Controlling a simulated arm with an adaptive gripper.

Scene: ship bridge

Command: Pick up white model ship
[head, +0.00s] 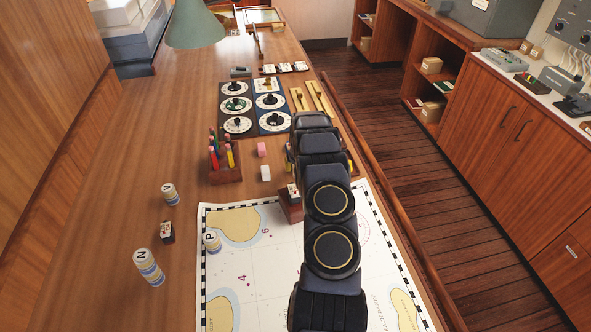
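I cannot make out a white model ship for certain in the head view. A small white-and-dark piece (293,189) sits on a brown block on the chart, partly covered by my arm, and I cannot tell what it is. My dark arm reaches up the middle of the picture over the chart and desk. Its links hide whatever is behind them, and no gripper fingers show.
The chart (235,270) lies on the wooden desk (110,200). Striped lettered cylinders (149,267) and a small dark block (167,231) stand left. A pen holder (224,166), pink block (262,149), white block (265,173) and dial panels (254,105) are farther back.

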